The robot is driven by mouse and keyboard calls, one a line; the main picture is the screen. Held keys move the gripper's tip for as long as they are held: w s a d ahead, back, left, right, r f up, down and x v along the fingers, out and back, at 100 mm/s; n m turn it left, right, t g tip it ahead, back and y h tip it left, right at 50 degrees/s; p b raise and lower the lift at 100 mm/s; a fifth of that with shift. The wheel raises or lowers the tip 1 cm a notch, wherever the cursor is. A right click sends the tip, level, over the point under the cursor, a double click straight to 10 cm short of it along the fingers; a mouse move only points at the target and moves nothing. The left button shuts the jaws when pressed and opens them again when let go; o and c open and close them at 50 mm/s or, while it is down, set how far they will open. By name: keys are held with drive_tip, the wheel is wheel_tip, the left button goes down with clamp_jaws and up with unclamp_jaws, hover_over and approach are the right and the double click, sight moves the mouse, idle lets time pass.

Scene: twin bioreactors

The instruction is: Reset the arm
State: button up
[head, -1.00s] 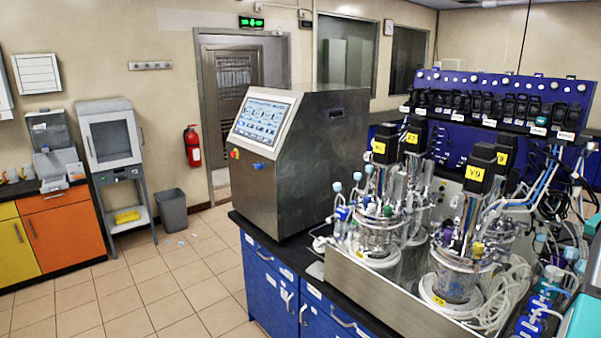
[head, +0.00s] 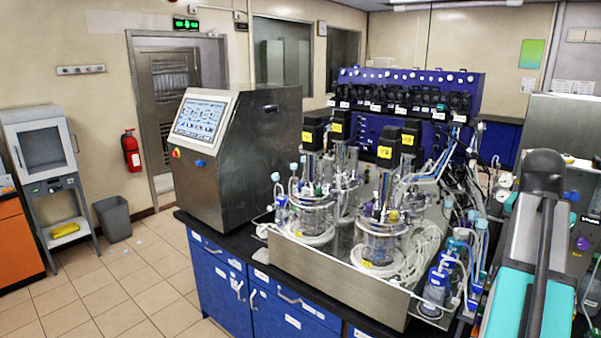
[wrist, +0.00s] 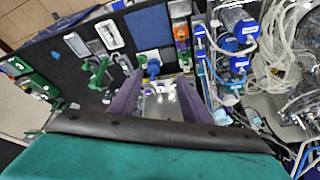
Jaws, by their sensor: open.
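My gripper (wrist: 158,98) shows in the wrist view as two purple fingers, apart, with no object held between them. The fingers point down over a black bench top (wrist: 75,82) with small items on it. A blue-topped item and a pale, shiny tray-like piece lie in line with the gap between the fingers; I cannot tell whether anything touches them. In the head view, the gripper's fingers are not visible.
Twin glass bioreactors (head: 380,240) stand in a steel tray (head: 340,283) on the bench. A steel console (head: 235,160) is to their left. In the wrist view, blue-capped bottles (wrist: 240,30) and loose tubing (wrist: 285,35) crowd the right. Tiled floor (head: 120,290) is open at left.

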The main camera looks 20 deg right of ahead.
drive_tip(key=w+a+f+n+y+b, duration=0.1)
drive_tip(key=w+a+f, duration=0.3)
drive_tip(key=f, duration=0.3)
drive_tip(key=w+a+f+n+g+b, duration=0.1)
drive_tip(key=w+a+f+b, duration=0.2)
drive_tip(key=f, duration=0.4)
drive_tip(key=w+a+f+n+y, duration=0.1)
drive_tip(key=w+a+f, duration=0.35)
drive_tip(key=f, duration=0.35)
drive_tip(key=w+a+f+n+g+y+b, duration=0.1)
drive_tip(key=a+f+n, duration=0.1)
drive_tip(key=a+f, duration=0.75)
drive_tip(key=a+f+n+g+y+b, duration=0.15)
drive_tip(key=a+f, duration=0.45)
drive_tip(key=f, duration=0.7)
drive_tip(key=s+a+f+n+g+b, duration=0.1)
drive_tip(key=s+a+f+n+b, duration=0.1)
drive_tip(key=s+a+f, duration=0.55)
drive_tip(key=s+a+f+n+g+b, duration=0.1)
drive_tip(key=s+a+f+n+g, duration=0.1)
drive_tip(key=a+f, duration=0.9)
drive_tip(key=s+a+f+n+b, duration=0.1)
drive_tip(key=s+a+f+n, duration=0.1)
drive_tip(key=s+f, duration=0.6)
drive_tip(key=s+a+f+n+b, duration=0.1)
drive_tip(key=s+a+f+n, duration=0.2)
drive_tip(key=s+f, duration=0.4)
drive_tip(key=shift+s+a+f, duration=0.4)
drive_tip(key=shift+a+f, duration=0.2)
drive_tip(key=shift+f, duration=0.7)
